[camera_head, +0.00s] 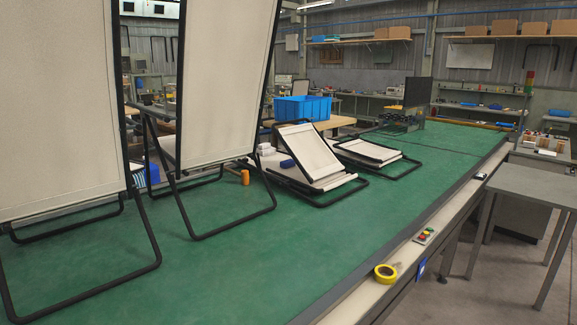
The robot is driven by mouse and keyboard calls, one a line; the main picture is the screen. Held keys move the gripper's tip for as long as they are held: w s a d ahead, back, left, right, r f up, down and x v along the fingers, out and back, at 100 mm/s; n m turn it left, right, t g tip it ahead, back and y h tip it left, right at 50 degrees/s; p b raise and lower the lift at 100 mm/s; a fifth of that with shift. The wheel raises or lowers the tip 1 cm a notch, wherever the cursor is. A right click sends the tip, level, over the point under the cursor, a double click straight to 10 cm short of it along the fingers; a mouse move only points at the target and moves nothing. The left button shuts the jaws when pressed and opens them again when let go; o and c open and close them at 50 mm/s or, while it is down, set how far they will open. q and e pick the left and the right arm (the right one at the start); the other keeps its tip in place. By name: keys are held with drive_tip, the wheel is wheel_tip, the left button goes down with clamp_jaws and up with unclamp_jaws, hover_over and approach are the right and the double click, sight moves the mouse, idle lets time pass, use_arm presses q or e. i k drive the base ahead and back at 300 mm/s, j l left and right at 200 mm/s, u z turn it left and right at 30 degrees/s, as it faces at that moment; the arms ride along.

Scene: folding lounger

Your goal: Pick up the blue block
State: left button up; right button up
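A small dark blue block (288,163) shows at the middle of the picture. It appears to rest on the left part of the half-folded lounger (312,150), which stands on the green table (330,240). Whether it touches the lounger's panel or its frame is too small to tell. Neither of my grippers is in view.
Two tall upright loungers (222,80) (60,110) with black frames fill the left side. A flatter lounger (372,153) lies right of the half-folded one. An orange cylinder (245,177) and yellow tape roll (386,273) are on the table. The near table is clear.

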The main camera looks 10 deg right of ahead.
sight(290, 162)
drive_tip(key=l+z, duration=0.1)
drive_tip(key=z, duration=1.25)
drive_tip(key=i+z, duration=0.1)
drive_tip(key=z, duration=2.55)
drive_tip(key=j+z, duration=0.15)
drive_tip(key=z, duration=1.15)
drive_tip(key=j+z, duration=0.1)
drive_tip(key=z, duration=2.55)
drive_tip(key=k+z, duration=0.15)
drive_tip(key=z, duration=2.55)
drive_tip(key=k+l+z, duration=0.1)
drive_tip(key=l+z, duration=0.15)
drive_tip(key=l, duration=0.3)
drive_tip(key=l+z, duration=0.3)
drive_tip(key=l, duration=0.25)
drive_tip(key=l+u, duration=0.1)
drive_tip(key=l, duration=1.2)
drive_tip(key=k+l+u, duration=0.1)
drive_tip(key=l, duration=1.15)
drive_tip(key=l+z, duration=0.15)
drive_tip(key=l, duration=0.4)
drive_tip(key=l+z, duration=0.2)
drive_tip(key=l, duration=0.4)
drive_tip(key=i+l+z, duration=0.15)
drive_tip(key=l, duration=0.4)
drive_tip(key=l+z, duration=0.2)
drive_tip(key=l, duration=0.35)
drive_tip(key=i+l+z, duration=0.15)
drive_tip(key=l, duration=0.4)
